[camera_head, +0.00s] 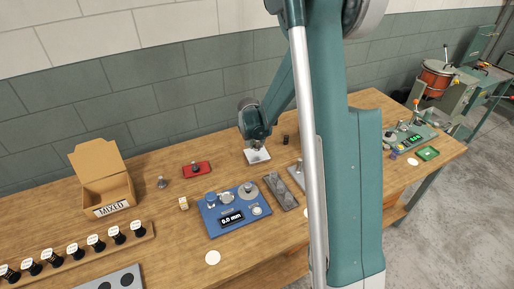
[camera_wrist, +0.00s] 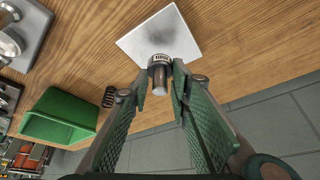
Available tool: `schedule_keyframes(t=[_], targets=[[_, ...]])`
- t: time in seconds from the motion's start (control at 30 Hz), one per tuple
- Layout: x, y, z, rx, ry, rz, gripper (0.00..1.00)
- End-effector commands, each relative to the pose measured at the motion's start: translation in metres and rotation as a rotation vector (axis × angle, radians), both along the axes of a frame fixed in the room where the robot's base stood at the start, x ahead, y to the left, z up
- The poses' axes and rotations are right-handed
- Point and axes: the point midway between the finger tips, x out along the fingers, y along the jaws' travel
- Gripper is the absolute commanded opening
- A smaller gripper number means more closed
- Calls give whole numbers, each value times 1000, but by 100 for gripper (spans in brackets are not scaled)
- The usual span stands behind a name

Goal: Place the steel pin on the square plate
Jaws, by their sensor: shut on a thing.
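The square plate (camera_wrist: 143,38) is a flat pale metal sheet on the wooden table. It also shows in the head view (camera_head: 262,158), below the end of my arm. The steel pin (camera_wrist: 159,77) is a short grey cylinder with a wider collar at its far end. My gripper (camera_wrist: 160,84) is shut on the pin, one green-padded finger on each side. In the picture the collar overlaps the plate's near edge; I cannot tell whether it touches the plate. In the head view my gripper (camera_head: 257,146) is small and the pin cannot be made out.
A green bin (camera_wrist: 62,117) and a dark coil spring (camera_wrist: 109,97) show left of my gripper in the wrist view. In the head view a blue gauge (camera_head: 218,228), a grey block (camera_head: 281,194), a red holder (camera_head: 207,171) and a cardboard box (camera_head: 103,190) stand on the table.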

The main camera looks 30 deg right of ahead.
Motion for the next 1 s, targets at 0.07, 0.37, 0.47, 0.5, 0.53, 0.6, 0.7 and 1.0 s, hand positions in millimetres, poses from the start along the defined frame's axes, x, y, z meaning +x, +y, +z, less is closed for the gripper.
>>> schedule_keyframes(t=[0.07,0.37,0.47,0.5,0.53,0.6,0.7,1.0], targets=[[0,0,-8,0,0,0,7],[0,0,-30,0,0,0,7],[0,0,-30,0,0,0,7],[0,0,-30,0,0,0,7],[0,0,-30,0,0,0,7],[0,0,-30,0,0,0,7],[0,0,-31,0,0,0,7],[0,0,-33,0,0,0,36]])
